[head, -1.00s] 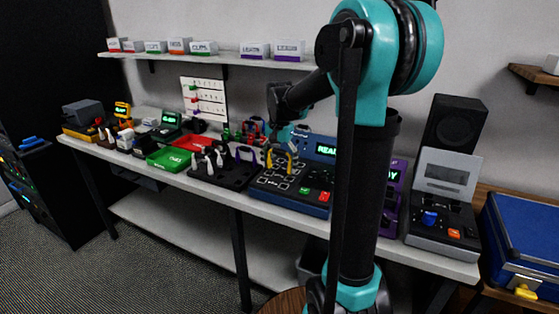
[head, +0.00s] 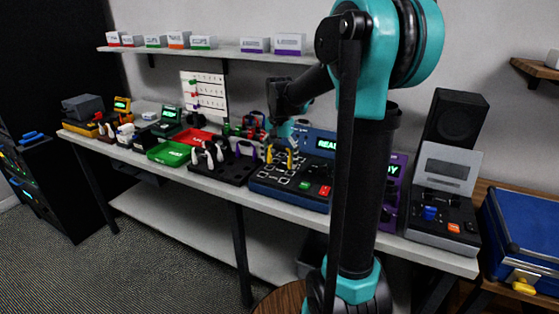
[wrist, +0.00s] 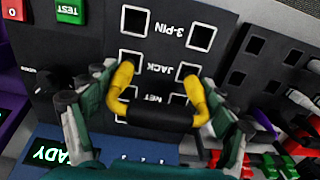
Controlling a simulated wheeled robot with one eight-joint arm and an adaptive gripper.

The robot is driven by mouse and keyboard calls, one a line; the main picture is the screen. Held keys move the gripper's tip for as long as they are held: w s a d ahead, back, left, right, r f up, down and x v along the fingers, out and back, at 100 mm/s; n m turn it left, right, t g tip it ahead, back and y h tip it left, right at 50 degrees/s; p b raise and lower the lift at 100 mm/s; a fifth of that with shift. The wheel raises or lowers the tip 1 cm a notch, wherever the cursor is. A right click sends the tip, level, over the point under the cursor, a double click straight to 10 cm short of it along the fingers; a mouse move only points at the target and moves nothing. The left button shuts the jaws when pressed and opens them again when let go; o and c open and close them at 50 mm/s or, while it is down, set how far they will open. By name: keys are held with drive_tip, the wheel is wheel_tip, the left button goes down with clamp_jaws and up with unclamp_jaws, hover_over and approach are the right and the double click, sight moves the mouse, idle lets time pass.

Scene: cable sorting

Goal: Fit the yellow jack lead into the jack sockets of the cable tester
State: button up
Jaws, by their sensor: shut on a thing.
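The cable tester (head: 262,188) is a blue and dark console on the bench, with a lit green display and a red and a green button. The wrist view shows its dark panel (wrist: 165,45) with paired square sockets labelled 3-PIN, JACK and NET. My gripper (wrist: 152,112) is shut on the yellow jack lead (wrist: 120,82), an arch with yellow ends and a black middle. The lead (head: 278,157) is over the tester's panel. In the wrist view its yellow ends lie close to the two JACK sockets (wrist: 187,71). I cannot tell whether the tips touch or enter them.
A black holder (head: 222,170) with other leads stands left of the tester. Green (head: 168,154) and red (head: 197,137) trays lie further left. A purple device (head: 396,180) and a grey machine (head: 443,222) stand to the right.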

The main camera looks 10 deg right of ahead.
sight(280, 145)
drive_tip(key=shift+f, duration=0.9)
idle(1.4)
drive_tip(key=o, duration=1.1)
drive_tip(key=shift+c, duration=0.2)
drive_tip(key=shift+r, duration=0.1)
drive_tip(key=shift+r, duration=3.9)
